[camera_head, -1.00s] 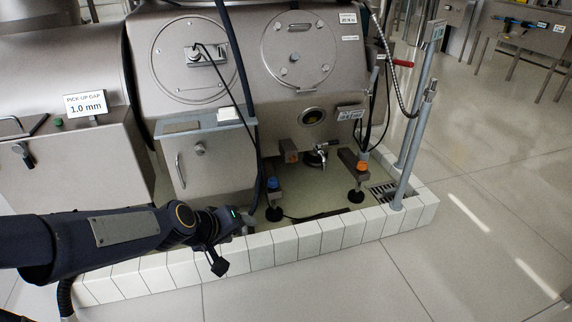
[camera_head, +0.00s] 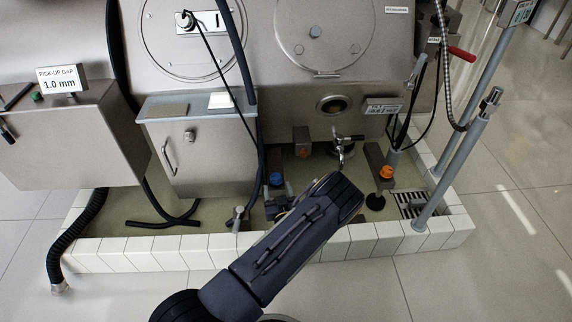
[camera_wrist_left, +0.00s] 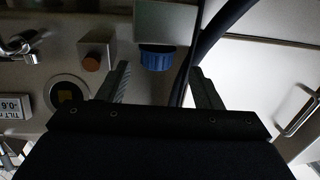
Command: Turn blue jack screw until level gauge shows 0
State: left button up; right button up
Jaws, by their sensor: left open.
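The blue jack screw (camera_head: 276,179) sits low under the machine, left of the tap. In the left wrist view the blue knob (camera_wrist_left: 157,59) lies between and just beyond my open left fingers (camera_wrist_left: 159,72), with no visible contact. In the head view my left arm's dark wrist reaches up from the bottom and mostly hides the gripper near the blue screw. The level gauge (camera_head: 384,107) is a small display on the machine front. It also shows in the left wrist view (camera_wrist_left: 14,108), cut off, appearing to read 0.6. My right gripper is out of view.
An orange-topped jack (camera_head: 386,172) stands to the right, near a floor grate (camera_head: 412,203). A tap (camera_head: 343,150) is between the jacks. A white tiled curb (camera_head: 140,254) borders the basin. A dark cable (camera_wrist_left: 207,40) runs close to the right finger.

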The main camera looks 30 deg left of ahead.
aim_at(275, 173)
pick_arm(q)
jog(key=shift+w+f, duration=0.1)
jog(key=shift+w, duration=0.1)
jog(key=shift+w+a, duration=0.15)
jog(key=shift+w, duration=0.2)
jog(key=b+x, duration=0.2)
jog(key=x, duration=0.4)
jog(key=shift+b, duration=0.4)
jog(key=shift+w+a, duration=0.25)
jog(key=shift+w, duration=0.05)
jog(key=c, duration=1)
jog(key=shift+m+t, duration=0.3)
jog(key=shift+m+t+h, duration=0.3)
jog(key=shift+h, duration=0.3)
